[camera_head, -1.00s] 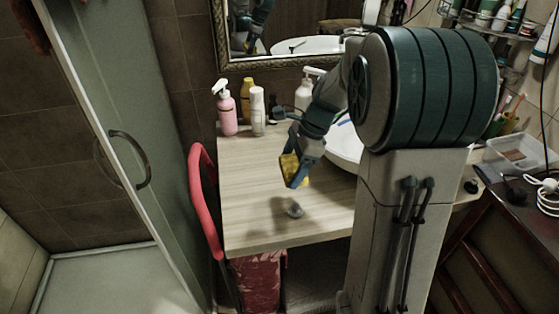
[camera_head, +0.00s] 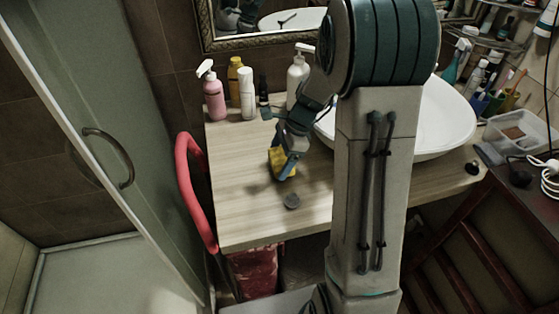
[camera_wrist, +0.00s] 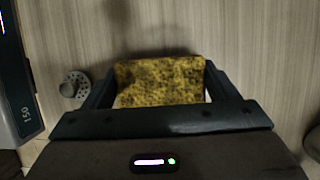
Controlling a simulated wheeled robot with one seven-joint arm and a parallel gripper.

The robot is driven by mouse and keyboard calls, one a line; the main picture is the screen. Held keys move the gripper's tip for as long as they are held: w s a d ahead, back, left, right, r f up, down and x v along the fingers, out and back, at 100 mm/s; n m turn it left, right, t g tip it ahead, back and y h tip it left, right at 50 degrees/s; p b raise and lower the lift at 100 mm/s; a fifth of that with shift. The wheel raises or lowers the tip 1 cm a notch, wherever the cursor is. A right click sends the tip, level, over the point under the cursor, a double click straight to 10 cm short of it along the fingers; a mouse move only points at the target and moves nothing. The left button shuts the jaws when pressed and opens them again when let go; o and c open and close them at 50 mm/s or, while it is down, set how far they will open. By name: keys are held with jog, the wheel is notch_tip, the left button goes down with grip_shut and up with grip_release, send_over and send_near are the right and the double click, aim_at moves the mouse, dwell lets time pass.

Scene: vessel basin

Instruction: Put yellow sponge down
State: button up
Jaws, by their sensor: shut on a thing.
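The yellow sponge (camera_head: 277,162) is held in my gripper (camera_head: 284,166) over the left part of the wooden counter (camera_head: 237,200). In the wrist view the sponge (camera_wrist: 160,80) is speckled with dark spots and sits between the two fingers of my gripper (camera_wrist: 160,88), one on each side. The sponge is close to the counter top; I cannot tell whether it touches it. Part of the sponge is hidden behind my gripper in the head view.
A pink pump bottle (camera_head: 214,100), a yellow bottle (camera_head: 235,72) and a white bottle (camera_head: 247,95) stand at the back. The white basin (camera_head: 445,120) is right. The counter's left front is clear.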

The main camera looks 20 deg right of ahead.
jog(key=shift+f, duration=0.75)
jog(key=shift+f, duration=0.1)
jog(key=o, duration=0.9)
jog(key=v, duration=1.2)
jog(key=s+a+r+n+t+h, duration=0.1)
jog(key=s+a+n+h, duration=0.1)
jog(key=s+n, duration=0.7)
jog(key=s+a+r+n+t+h, duration=0.2)
jog(key=s+n, duration=0.7)
jog(key=shift+s+a+h, duration=0.2)
jog(key=shift+s+h, duration=0.1)
jog(key=shift+s, duration=0.05)
jog(key=shift+r, duration=0.1)
